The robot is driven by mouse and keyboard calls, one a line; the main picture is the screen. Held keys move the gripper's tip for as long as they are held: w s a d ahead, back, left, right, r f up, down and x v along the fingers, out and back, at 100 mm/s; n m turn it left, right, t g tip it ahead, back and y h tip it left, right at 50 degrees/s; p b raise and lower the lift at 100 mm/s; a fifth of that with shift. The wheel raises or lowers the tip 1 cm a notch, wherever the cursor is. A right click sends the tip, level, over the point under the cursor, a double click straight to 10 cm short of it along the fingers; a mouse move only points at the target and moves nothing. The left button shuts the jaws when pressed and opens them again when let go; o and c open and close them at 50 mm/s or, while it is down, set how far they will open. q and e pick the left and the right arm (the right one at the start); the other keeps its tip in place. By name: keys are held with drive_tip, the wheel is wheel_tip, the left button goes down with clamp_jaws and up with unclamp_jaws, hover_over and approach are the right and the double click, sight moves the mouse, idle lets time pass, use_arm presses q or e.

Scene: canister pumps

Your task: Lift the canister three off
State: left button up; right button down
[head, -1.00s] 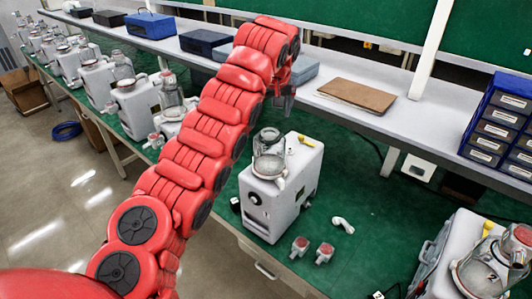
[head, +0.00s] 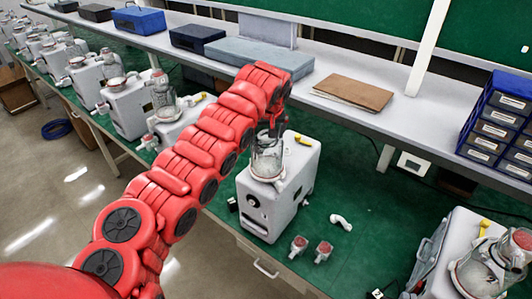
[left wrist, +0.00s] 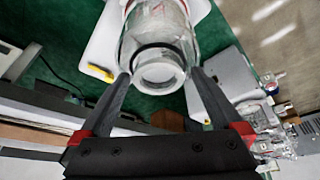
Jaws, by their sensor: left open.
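A clear glass canister (head: 267,162) stands upright on a white pump unit (head: 292,205) in the middle of the green bench. My left gripper (head: 270,133) is at the top of this canister in the head view. In the left wrist view my left gripper (left wrist: 160,78) is open, with one finger on each side of the canister's narrow round end (left wrist: 160,68). The wider glass body (left wrist: 156,28) lies beyond it. Whether the fingers touch the glass cannot be told. My right gripper is not in view.
Another pump with a canister (head: 490,262) stands at the lower right. Several pumps line the bench to the left. Small red-capped parts (head: 299,244) and a white fitting (head: 341,221) lie beside the middle pump. A shelf (head: 345,112) runs behind, holding blue drawers (head: 495,125).

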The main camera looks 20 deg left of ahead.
use_arm(q)
drive_tip(key=shift+s+d+r, duration=0.2)
drive_tip(key=shift+s+d, duration=0.05)
drive_tip(key=c, duration=0.5)
drive_tip(key=shift+a+f, duration=0.1)
drive_tip(key=shift+a, duration=0.05)
drive_tip(key=c, duration=0.7)
clamp_jaws()
